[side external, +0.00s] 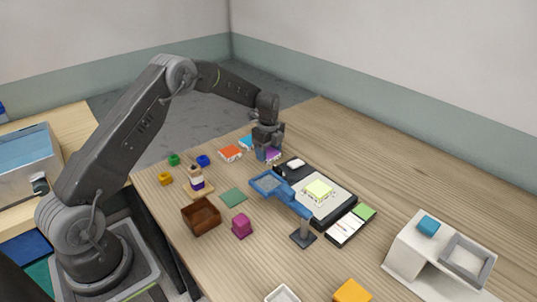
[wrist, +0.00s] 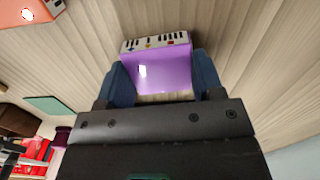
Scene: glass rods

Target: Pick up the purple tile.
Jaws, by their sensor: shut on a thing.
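The purple tile (wrist: 160,72) is a glossy block with a white edge face bearing small dark and coloured marks. In the wrist view it sits between the two blue fingers of my gripper (wrist: 162,80), which is shut on it from both sides. In the side view my gripper (side external: 267,154) points down at the far part of the table, with part of the purple tile (side external: 273,156) showing at the fingertips. The fingers hide the rest of it there. I cannot tell whether the tile touches the table.
An orange-red tile (side external: 230,154) and a blue tile (side external: 247,142) lie just left of my gripper. A blue tray on a stand (side external: 270,184) and a black board (side external: 340,206) are close in front. The table behind and right is clear.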

